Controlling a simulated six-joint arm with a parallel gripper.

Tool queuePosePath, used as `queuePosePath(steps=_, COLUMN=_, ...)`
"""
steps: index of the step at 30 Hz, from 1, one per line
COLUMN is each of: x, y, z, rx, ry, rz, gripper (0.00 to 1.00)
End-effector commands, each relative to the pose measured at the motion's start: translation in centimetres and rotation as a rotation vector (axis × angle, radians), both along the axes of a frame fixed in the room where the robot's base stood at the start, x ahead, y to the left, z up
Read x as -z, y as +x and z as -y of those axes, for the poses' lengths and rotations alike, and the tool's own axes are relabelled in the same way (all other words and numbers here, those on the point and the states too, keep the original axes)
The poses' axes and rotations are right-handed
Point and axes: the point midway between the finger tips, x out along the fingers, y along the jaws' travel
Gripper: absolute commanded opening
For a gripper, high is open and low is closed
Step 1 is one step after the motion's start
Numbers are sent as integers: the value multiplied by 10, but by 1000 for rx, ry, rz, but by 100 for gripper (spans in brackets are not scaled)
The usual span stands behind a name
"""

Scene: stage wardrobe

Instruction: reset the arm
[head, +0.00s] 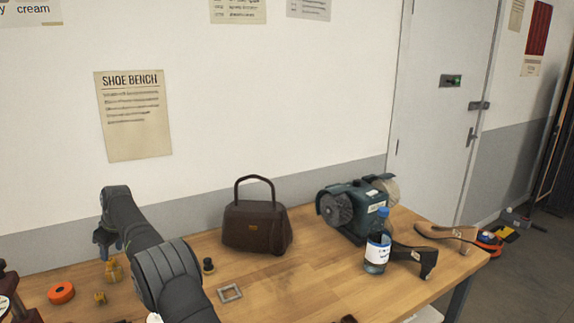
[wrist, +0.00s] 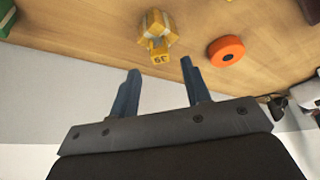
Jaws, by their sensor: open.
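My gripper (wrist: 160,82) is open in the wrist view, with its two blue fingers apart and nothing between them. In the head view my gripper (head: 106,246) hangs at the left over the back of the wooden bench (head: 190,255). A small yellow object (wrist: 157,38) with pale sides and a marking lies beyond the fingertips, apart from them. An orange ring-shaped roll (wrist: 226,51) lies to its right. In the head view the yellow object (head: 114,271) and the orange roll (head: 61,293) are near the bench's left end.
A brown handbag (head: 257,228) stands mid-bench, with a small dark object (head: 208,265) and a grey square frame (head: 230,293) near it. A bench grinder (head: 352,209), a water bottle (head: 377,243) and heeled shoe shapes (head: 425,258) crowd the right. A wall stands behind the bench.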

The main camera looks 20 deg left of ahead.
Motion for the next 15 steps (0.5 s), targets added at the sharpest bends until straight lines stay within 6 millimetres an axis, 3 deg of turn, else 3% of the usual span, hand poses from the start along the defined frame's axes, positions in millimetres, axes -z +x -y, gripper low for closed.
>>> queuePosePath(steps=10, x=55, y=0, z=-22, rx=1, ry=-1, rz=0, gripper=44)
queuePosePath(steps=15, x=29, y=1, z=-22, rx=2, ry=3, rz=1, gripper=44)
